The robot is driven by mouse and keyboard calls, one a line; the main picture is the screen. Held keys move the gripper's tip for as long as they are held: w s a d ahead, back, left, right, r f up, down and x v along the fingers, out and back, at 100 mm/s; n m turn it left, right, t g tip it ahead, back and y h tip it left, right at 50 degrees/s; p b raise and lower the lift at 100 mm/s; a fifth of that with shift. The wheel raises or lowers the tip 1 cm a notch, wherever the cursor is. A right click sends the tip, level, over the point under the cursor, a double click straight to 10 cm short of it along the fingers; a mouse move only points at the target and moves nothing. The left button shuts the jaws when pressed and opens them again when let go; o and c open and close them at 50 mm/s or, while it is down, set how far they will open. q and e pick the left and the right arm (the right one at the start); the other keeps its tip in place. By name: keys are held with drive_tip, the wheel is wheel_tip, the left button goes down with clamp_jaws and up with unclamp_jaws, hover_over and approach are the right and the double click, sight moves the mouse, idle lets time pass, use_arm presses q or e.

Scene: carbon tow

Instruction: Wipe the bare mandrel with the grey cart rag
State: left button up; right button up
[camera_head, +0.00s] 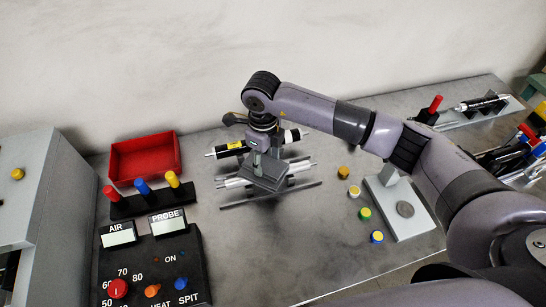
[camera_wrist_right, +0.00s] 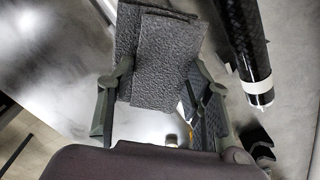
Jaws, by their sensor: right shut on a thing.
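My right gripper (camera_head: 262,158) is over the middle of the bench, pointing down at a stand that carries rods. In the right wrist view it is shut on the grey rag (camera_wrist_right: 160,60), a dark textured cloth whose folds stick out past the fingers. In the head view the rag (camera_head: 266,180) is below the fingers, over the pale bare mandrel (camera_head: 233,183); the mandrel's middle is hidden. I cannot tell whether the rag touches it. A black wrapped tube (camera_head: 291,136) lies behind; a black tube (camera_wrist_right: 245,40) shows beside the gripper in the wrist view.
A red tray (camera_head: 145,157) and a holder with coloured handles (camera_head: 145,203) stand left, behind a control panel (camera_head: 158,265). Several coloured caps (camera_head: 364,214) and a pale plate (camera_head: 425,218) lie right. More tubes (camera_head: 483,104) lie at far right. The front middle bench is clear.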

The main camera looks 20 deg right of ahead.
drive_tip(key=shift+a, duration=0.4)
drive_tip(key=shift+w, duration=0.1)
drive_tip(key=shift+r, duration=0.1)
drive_tip(key=shift+r+p, duration=1.25)
drive_tip(key=shift+r, duration=1.3)
drive_tip(key=shift+d, duration=0.1)
